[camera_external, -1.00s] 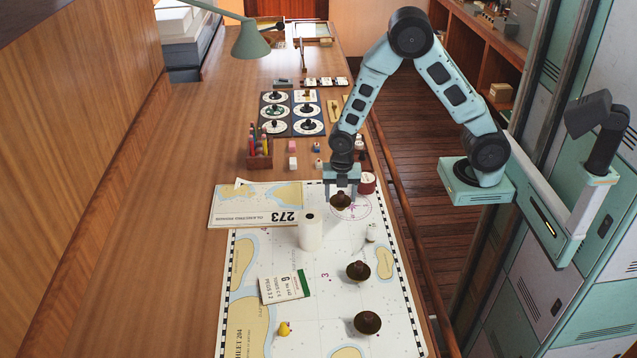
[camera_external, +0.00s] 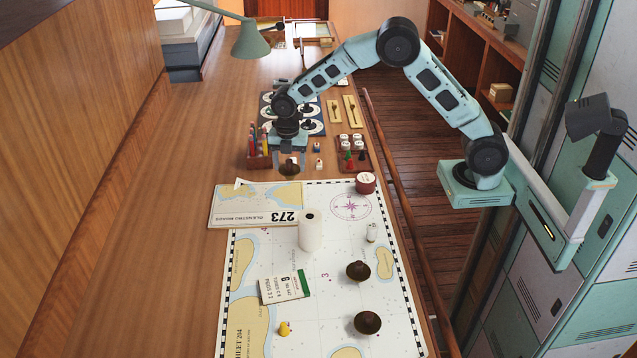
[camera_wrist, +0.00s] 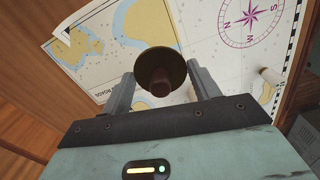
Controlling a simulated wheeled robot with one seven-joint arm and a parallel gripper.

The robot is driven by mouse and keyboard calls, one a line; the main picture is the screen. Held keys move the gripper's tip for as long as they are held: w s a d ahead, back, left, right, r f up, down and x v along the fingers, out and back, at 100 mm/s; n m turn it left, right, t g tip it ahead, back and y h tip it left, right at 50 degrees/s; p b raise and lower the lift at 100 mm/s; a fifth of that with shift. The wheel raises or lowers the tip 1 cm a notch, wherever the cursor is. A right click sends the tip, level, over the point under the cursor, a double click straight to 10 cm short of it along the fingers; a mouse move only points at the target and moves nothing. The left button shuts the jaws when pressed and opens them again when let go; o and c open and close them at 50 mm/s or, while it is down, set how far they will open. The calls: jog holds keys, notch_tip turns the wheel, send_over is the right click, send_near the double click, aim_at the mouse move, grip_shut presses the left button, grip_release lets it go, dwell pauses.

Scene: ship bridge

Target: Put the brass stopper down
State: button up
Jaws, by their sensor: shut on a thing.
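My gripper (camera_external: 289,160) is shut on the brass stopper (camera_external: 289,168), a dark brown, round piece with a knob. They are beyond the far edge of the chart (camera_external: 345,215), beside the pencil box. In the wrist view the stopper (camera_wrist: 160,66) sits between the two fingers of my gripper (camera_wrist: 162,82), its disc toward the chart. I cannot tell exactly how high it is above the wooden table. Two similar dark brown pieces stand on the chart, one at middle right (camera_external: 358,270) and one nearer (camera_external: 367,322).
A pencil box (camera_external: 258,156) stands just left of my gripper. Small dice (camera_external: 318,163) and a rack of small pieces (camera_external: 352,155) are to the right. The left table strip is bare.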

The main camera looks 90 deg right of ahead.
jog(key=w+d+m, duration=0.1)
jog(key=w+d, duration=0.4)
jog(key=w, duration=0.3)
jog(key=p, duration=0.4)
send_over(265, 193)
notch_tip(265, 193, down, 9)
jog(key=shift+f, duration=0.4)
jog(key=shift+f, duration=0.1)
jog(key=shift+f, duration=0.15)
jog(key=o, duration=1)
